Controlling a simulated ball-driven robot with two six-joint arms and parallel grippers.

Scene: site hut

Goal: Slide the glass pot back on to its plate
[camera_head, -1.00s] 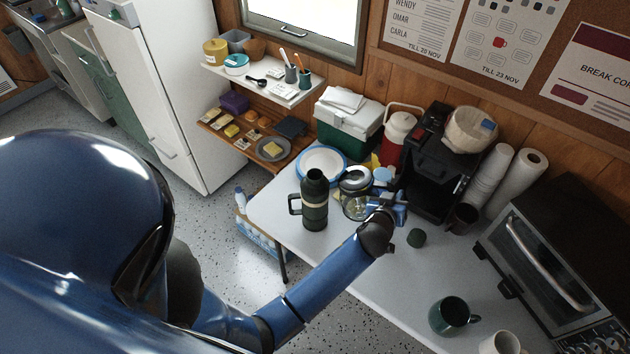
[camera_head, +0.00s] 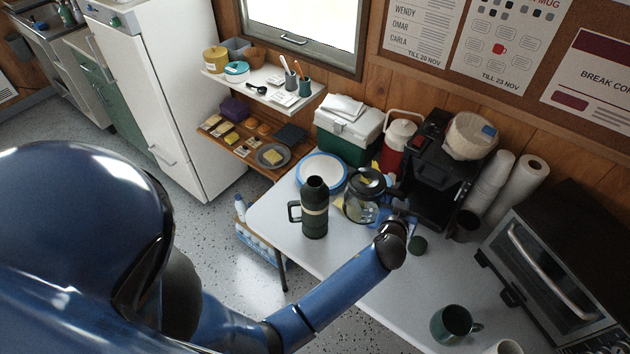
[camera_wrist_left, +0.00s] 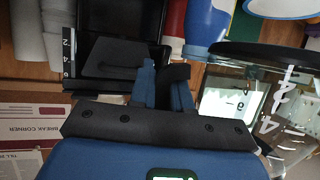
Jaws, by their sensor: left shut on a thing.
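The glass pot (camera_head: 356,209), with a black lid, stands upright on the white table between the dark green flask and the black coffee machine (camera_head: 428,160). Its glass body with white marks fills the right of the left wrist view (camera_wrist_left: 270,105). My left gripper (camera_head: 398,212) is at the pot's machine-facing side, shut on its handle; the grip is partly hidden in the head view. In the left wrist view the blue fingers (camera_wrist_left: 165,88) are close together around a dark part. The machine's plate is not clearly visible. My right gripper is out of view.
The dark green flask (camera_head: 315,208) stands close to the pot's left. A blue-rimmed white plate (camera_head: 321,171) and a red and white jug (camera_head: 397,142) are behind. A small dark green lid (camera_head: 418,245) lies near my wrist. A green mug (camera_head: 455,322) stands nearer the front.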

